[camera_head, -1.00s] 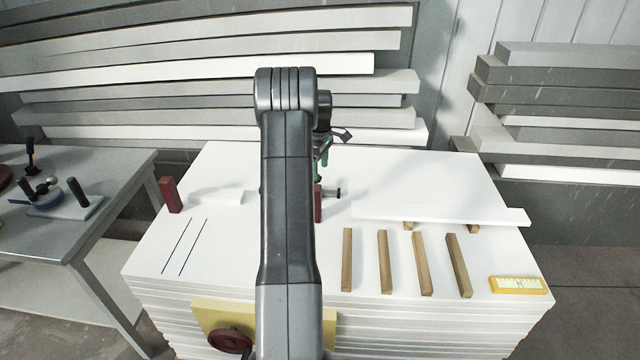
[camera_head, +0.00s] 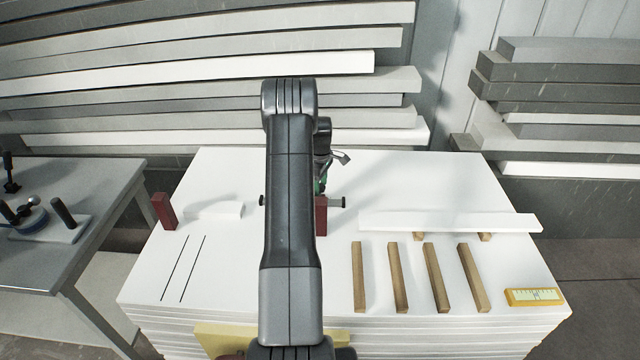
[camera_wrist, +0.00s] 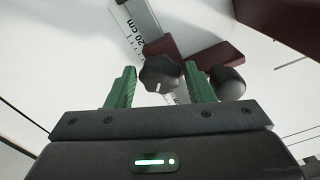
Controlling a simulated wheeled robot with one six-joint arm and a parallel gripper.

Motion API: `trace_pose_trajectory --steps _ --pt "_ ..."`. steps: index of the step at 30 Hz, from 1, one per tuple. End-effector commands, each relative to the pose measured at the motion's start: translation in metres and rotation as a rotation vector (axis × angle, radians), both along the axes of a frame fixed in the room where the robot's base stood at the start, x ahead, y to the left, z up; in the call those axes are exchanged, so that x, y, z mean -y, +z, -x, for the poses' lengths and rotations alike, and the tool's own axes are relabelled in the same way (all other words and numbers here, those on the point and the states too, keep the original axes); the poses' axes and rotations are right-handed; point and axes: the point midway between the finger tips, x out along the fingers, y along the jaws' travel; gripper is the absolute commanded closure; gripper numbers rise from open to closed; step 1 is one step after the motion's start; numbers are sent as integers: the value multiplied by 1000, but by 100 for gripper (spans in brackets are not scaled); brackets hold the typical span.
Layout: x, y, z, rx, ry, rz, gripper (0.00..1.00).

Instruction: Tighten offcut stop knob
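A black knob (camera_wrist: 160,74) with a white mark sits between the green fingers of my gripper (camera_wrist: 160,86) in the wrist view. The fingers stand apart, one on each side of the knob, with the right one closer; I cannot tell whether either touches it. A second dark rounded knob (camera_wrist: 228,83) is just right of the right finger. A dark red block (camera_wrist: 188,46) lies beyond the knob, beside a scale marked 20 cm (camera_wrist: 142,30). In the head view, my gripper (camera_head: 320,186) is just above the red block (camera_head: 321,217), partly hidden by my arm.
The white board stack (camera_head: 400,180) carries a raised white strip (camera_head: 450,222), several wooden sticks (camera_head: 397,278) and a yellow gauge (camera_head: 535,296) at right. Another red block (camera_head: 164,211) and a white piece (camera_head: 214,210) are at left. A grey side table (camera_head: 100,180) stands further left.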

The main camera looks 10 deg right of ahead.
Motion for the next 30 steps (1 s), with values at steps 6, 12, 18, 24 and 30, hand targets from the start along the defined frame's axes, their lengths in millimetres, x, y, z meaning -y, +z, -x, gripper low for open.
trace_pose_trajectory --steps 6,12,18,24,30 --pt "0 0 0 0 0 0 83" --pt "0 0 0 0 -20 0 83" --pt "0 -2 0 1 -102 1 83" --pt "-1 -3 0 2 -255 0 83" --pt "-1 -2 1 2 -438 0 83"
